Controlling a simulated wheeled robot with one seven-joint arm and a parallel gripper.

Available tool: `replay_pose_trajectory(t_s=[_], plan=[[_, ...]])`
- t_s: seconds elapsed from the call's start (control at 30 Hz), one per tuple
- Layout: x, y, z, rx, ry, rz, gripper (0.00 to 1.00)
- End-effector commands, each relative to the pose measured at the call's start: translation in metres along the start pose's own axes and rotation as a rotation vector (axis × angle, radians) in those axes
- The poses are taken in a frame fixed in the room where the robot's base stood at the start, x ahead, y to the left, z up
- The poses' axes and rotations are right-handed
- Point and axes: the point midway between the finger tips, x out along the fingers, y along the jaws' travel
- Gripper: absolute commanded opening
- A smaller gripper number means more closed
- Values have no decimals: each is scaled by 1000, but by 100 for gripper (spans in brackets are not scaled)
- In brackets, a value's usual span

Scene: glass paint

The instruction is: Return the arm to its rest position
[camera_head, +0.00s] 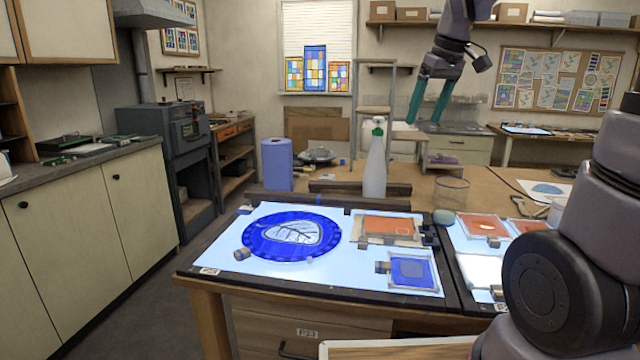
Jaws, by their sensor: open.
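My gripper (427,101) has teal fingers that point down and stand apart, with nothing between them. It is raised in the upper right part of the head view, in front of the back wall and clear of the table. My arm comes down into it from the top edge, and other links of my arm fill the right side of the view and hide part of the table.
A light table (265,273) holds a round blue glass piece (265,240), an orange panel (388,226) and a blue panel (411,271). A white spray bottle (375,170), blue roll (277,165) and clear glass (452,190) stand behind. Open floor lies left.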

Motion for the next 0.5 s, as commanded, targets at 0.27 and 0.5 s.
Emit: replay_pose_trajectory(t_s=[0.27, 0.5], plan=[[-54, -35, 89, 453, 181, 2, 80], [-62, -54, 137, 711, 278, -25, 80]])
